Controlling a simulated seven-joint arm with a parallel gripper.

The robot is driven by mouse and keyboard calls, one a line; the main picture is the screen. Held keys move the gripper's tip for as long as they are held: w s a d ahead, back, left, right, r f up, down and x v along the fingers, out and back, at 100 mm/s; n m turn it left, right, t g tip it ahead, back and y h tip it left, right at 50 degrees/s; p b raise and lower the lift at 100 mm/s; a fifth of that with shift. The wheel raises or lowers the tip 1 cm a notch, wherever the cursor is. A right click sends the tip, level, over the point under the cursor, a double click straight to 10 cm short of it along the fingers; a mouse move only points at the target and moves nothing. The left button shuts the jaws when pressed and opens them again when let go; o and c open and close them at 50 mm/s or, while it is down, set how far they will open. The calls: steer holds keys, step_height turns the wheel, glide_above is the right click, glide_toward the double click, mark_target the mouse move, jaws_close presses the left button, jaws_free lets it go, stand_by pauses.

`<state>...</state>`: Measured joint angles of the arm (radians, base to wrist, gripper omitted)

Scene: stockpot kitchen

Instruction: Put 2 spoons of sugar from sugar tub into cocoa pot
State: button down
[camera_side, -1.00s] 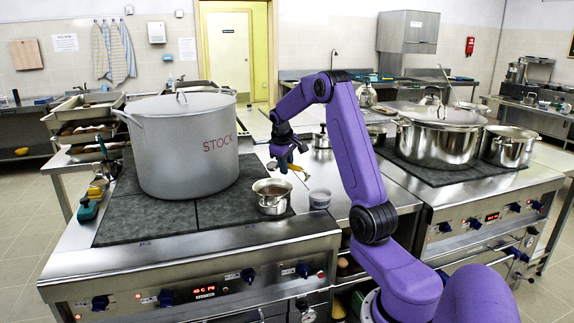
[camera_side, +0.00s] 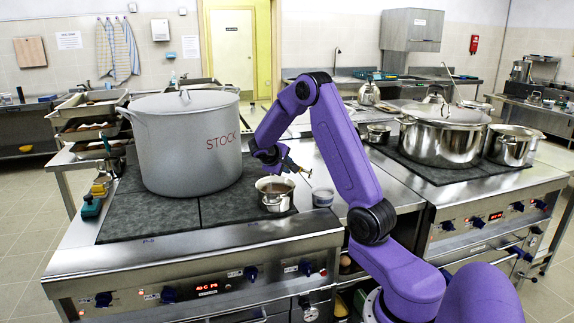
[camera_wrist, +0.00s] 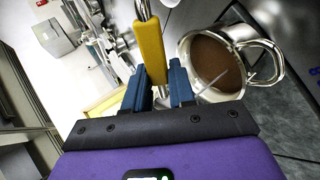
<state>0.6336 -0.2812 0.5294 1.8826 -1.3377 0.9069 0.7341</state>
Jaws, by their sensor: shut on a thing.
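My gripper (camera_side: 283,163) is shut on the yellow handle of a spoon (camera_wrist: 150,52). The handle stands between the two blue fingers in the wrist view, with its metal part running out of the top of that view. In the side view the spoon slants down to the right; its bowl is too small to make out, so I cannot tell whether it holds sugar. The small steel cocoa pot (camera_side: 275,204), also in the wrist view (camera_wrist: 243,38), holds brown liquid and stands just below my gripper. The small pale tub (camera_side: 323,197), likely the sugar tub, stands right of it.
A big grey pot marked STOCK (camera_side: 185,148) stands close on the left. A large lidded steel pot (camera_side: 440,146) stands on the right hob. A small lidded pot (camera_side: 378,134) is behind my arm. Bare steel counter lies around the tub.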

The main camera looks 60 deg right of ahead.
steer(key=f+h, duration=0.1)
steer(key=h, duration=0.2)
steer(key=a+n+h, duration=0.1)
steer(key=h, duration=0.3)
steer(key=a+f+h, duration=0.1)
steer(key=h, duration=0.3)
steer(key=shift+w+f, duration=0.2)
steer(key=shift+f, duration=0.1)
steer(key=shift+a, duration=0.1)
stand_by(2.4)
